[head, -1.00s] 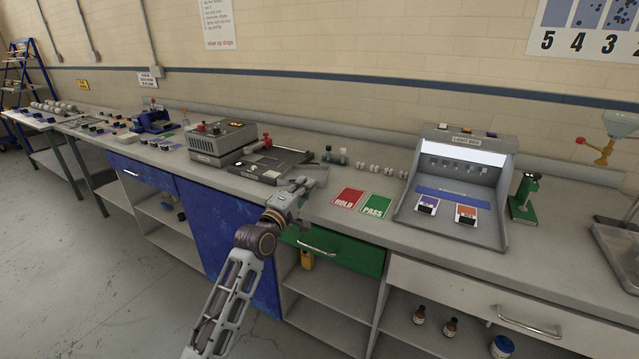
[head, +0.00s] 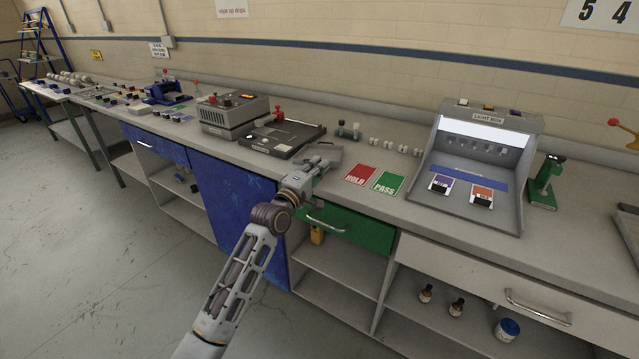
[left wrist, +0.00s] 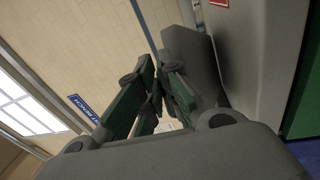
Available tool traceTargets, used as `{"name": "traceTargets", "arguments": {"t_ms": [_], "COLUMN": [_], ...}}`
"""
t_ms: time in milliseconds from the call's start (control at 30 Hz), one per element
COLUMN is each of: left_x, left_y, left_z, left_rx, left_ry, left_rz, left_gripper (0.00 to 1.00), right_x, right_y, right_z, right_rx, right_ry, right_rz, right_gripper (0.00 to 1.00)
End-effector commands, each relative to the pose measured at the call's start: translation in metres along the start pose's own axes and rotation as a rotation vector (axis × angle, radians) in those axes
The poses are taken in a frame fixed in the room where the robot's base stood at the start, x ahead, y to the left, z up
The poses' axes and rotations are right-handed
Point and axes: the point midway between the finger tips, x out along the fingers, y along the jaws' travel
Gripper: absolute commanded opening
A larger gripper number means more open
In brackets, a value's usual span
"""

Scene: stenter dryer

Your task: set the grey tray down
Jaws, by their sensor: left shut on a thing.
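The grey tray (head: 323,152) is a small flat grey piece at the tip of my left gripper (head: 309,170) in the head view. My left gripper is shut on it, over the front part of the bench, just right of the black-framed device. In the left wrist view, the green-padded fingers (left wrist: 152,98) are close together beside a grey slab (left wrist: 193,58), which looks like the tray. I cannot tell whether the tray touches the bench top. My right gripper is not in view.
The black-framed device (head: 283,137) and a grey control box (head: 233,115) stand left of the tray. Red HOLD (head: 360,174) and green PASS (head: 388,183) cards lie to its right, before the light box (head: 480,165).

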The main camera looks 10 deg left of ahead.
Motion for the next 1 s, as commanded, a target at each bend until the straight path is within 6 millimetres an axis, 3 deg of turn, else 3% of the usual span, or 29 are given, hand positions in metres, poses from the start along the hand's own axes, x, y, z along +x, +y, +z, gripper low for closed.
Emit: {"name": "traceTargets", "arguments": {"t_ms": [233,733,1000], "left_x": [-0.004,-0.006,-0.01], "left_y": [-0.03,-0.037,-0.063], "left_z": [0.002,0.003,0.005], "left_rx": [0.002,0.002,0.002], "left_ry": [0.0,0.001,0.0], "left_rz": [0.0,0.0,-0.002], "left_gripper": [0.0,0.0,0.0], "right_x": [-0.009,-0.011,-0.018], "right_y": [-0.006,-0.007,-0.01], "right_z": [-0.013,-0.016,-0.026], "right_rx": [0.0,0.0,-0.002], "right_ry": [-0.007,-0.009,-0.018], "right_rz": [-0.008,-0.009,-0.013], "right_gripper": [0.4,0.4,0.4]}}
